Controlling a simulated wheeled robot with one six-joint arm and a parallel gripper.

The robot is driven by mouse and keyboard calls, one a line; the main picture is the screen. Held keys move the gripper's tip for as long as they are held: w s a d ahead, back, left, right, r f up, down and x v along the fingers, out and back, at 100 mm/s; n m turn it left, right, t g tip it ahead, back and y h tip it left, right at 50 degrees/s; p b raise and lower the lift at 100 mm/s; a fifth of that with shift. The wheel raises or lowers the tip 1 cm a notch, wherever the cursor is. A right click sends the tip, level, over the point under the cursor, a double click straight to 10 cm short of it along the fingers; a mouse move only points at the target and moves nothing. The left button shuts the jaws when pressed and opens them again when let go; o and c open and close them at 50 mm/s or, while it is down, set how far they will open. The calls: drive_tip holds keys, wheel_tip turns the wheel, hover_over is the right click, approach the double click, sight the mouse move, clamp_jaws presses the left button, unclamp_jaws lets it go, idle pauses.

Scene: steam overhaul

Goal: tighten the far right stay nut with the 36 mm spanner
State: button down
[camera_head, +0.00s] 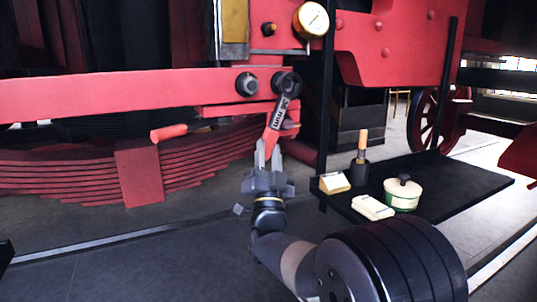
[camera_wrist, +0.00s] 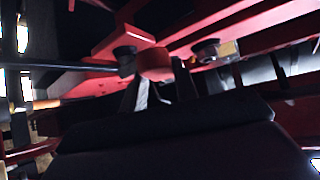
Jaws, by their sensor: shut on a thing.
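My gripper (camera_head: 268,152) is shut on the red handle of the 36 mm spanner (camera_head: 277,117), which stands nearly upright and leans slightly right. Its dark head is up at the far right stay nut (camera_head: 287,82) on the red beam, and overlaps it. Whether the jaw is fully seated around the nut cannot be told. Another dark stay nut (camera_head: 246,84) sits to its left, clear of the spanner. In the wrist view the red handle end (camera_wrist: 155,64) shows beyond my fingers, with dark round shapes on either side of it.
A red-handled tool (camera_head: 169,132) sticks out above the leaf spring (camera_head: 137,172) at left. A black shelf (camera_head: 455,183) at right holds a lidded tin (camera_head: 402,194), a folded cloth (camera_head: 372,207), a small box and a brush in a cup. A black post and a gauge (camera_head: 311,20) stand close to the spanner.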

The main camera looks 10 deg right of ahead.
drive_tip(key=shift+w+a+r, duration=0.1)
drive_tip(key=shift+w+a, duration=0.05)
drive_tip(key=shift+w, duration=0.25)
drive_tip(key=shift+w+a, duration=0.1)
drive_tip(key=shift+w, duration=0.25)
drive_tip(key=shift+w+a, duration=0.1)
drive_tip(key=shift+w, duration=0.2)
drive_tip(key=shift+s+a+r+m+g+h+b, duration=0.1)
drive_tip(key=shift+a+r+m+g+h+b, duration=0.1)
drive_tip(key=shift+a+m+h, duration=0.25)
drive_tip(key=shift+s+a+r+m+g+h+b, duration=0.15)
drive_tip(key=shift+a+m+g+h+b, duration=0.15)
drive_tip(key=shift+m, duration=0.25)
drive_tip(key=shift+a+r+m+h, duration=0.15)
drive_tip(key=shift+m+h, duration=0.35)
drive_tip(key=shift+h, duration=0.05)
drive_tip(key=shift+s+a+r+m+g+h+p, duration=0.2)
drive_tip(key=shift+a+r+m+g+h, duration=0.1)
drive_tip(key=shift+a+m+g+h, duration=0.25)
drive_tip(key=shift+s+a+r+m+g+h+p, duration=0.15)
drive_tip(key=shift+a+r+m+g+h, duration=0.15)
drive_tip(key=shift+m, duration=0.35)
